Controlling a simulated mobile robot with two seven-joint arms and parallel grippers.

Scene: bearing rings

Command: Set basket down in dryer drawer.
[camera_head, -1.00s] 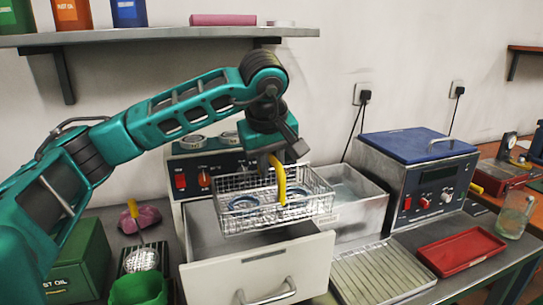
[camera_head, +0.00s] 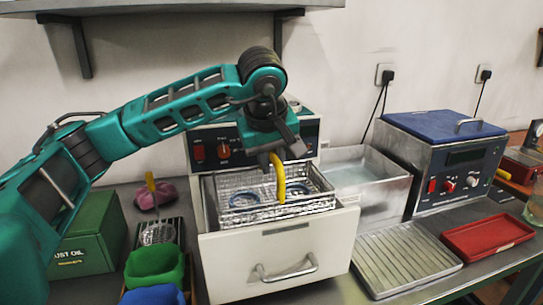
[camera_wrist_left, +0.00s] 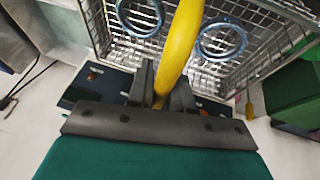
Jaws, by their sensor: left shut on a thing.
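The wire basket (camera_head: 300,205) has a yellow handle (camera_head: 279,178) and holds two bluish bearing rings, one of them the left ring (camera_head: 244,199). My left gripper (camera_head: 274,155) is shut on the yellow handle from above. The basket is over and partly within the open dryer drawer (camera_head: 280,250), its lower part hidden by the drawer's white front. I cannot tell whether it touches the drawer floor. In the left wrist view the handle (camera_wrist_left: 181,45) runs between the fingers (camera_wrist_left: 160,90), with the rings inside the basket. My right gripper is not in view.
A metal tank (camera_head: 370,185) and a blue-lidded machine (camera_head: 445,165) stand to the right. A ribbed tray (camera_head: 405,258) and a red tray (camera_head: 487,237) lie in front of them. A green box (camera_head: 88,235) and green bin (camera_head: 155,266) are at left.

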